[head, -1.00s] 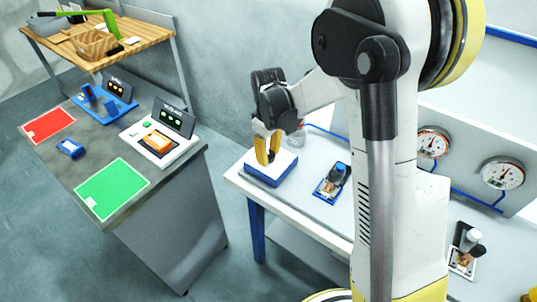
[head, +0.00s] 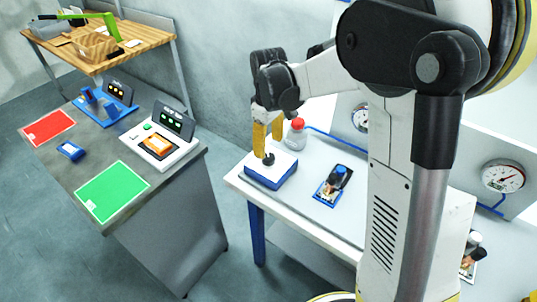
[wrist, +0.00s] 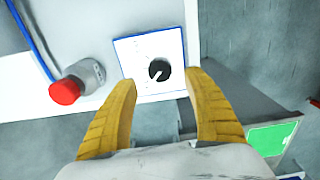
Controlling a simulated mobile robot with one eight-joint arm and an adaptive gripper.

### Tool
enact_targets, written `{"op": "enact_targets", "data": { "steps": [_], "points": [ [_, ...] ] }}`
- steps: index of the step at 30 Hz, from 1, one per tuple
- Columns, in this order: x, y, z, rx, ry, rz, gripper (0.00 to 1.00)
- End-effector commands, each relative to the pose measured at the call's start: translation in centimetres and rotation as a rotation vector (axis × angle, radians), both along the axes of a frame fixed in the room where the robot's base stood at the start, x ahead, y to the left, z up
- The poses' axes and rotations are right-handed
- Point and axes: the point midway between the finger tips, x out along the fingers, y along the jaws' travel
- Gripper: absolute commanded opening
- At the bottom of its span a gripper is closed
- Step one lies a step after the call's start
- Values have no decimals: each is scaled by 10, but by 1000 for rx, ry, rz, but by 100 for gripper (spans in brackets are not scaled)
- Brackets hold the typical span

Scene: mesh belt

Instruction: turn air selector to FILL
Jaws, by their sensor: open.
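The air selector (head: 285,172) is a white-topped box with a blue base, at the left end of the white table. Its round black knob (head: 268,158) also shows in the wrist view (wrist: 159,70), with a white pointer line toward the lower left there. Any lettering on the box is too small to read. My gripper (head: 267,145) is open, its yellow fingers pointing down above the selector. In the wrist view the fingers stand apart on either side of the knob, and nothing is between them.
A red-capped bottle (head: 295,136) stands close behind the selector. A small blue-based device (head: 332,186) lies to its right. A pressure gauge (head: 503,177) is on the back panel. A grey bench (head: 140,205) with green and red mats stands left across a gap.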

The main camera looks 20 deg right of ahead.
Motion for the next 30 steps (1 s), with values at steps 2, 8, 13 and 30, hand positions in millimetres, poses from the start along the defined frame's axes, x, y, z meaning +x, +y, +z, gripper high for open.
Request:
{"op": "enact_targets", "data": {
  "steps": [2,8,13,30],
  "points": [
    [0,0,19,0,0,0,59],
    [0,0,52,0,0,0,59],
    [0,0,62,0,0,0,59],
    [-12,0,69,1,-29,-31,59]
  ]
}}
